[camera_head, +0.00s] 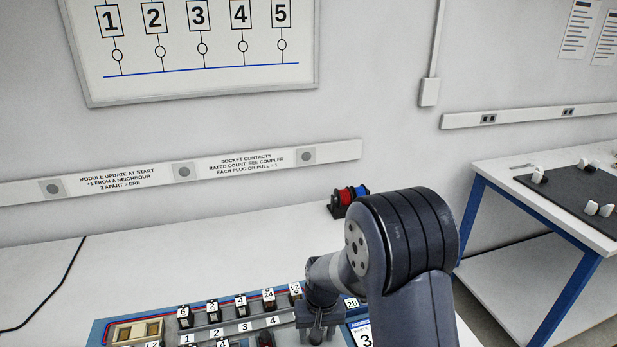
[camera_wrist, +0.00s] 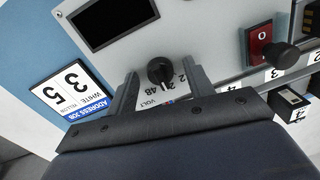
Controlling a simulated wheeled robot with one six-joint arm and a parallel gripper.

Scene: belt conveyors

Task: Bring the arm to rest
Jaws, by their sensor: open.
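My gripper (camera_wrist: 160,92) is open in the wrist view, with its two fingers apart on either side of a black rotary knob (camera_wrist: 160,70) marked with volt figures. Whether the fingers touch the knob cannot be told. In the head view my arm (camera_head: 405,240) reaches down over the right part of a blue-edged panel (camera_head: 98,333) on the table. My gripper's fingertips are hidden or too small to make out there.
The table's left (camera_head: 40,270) is mostly clear.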

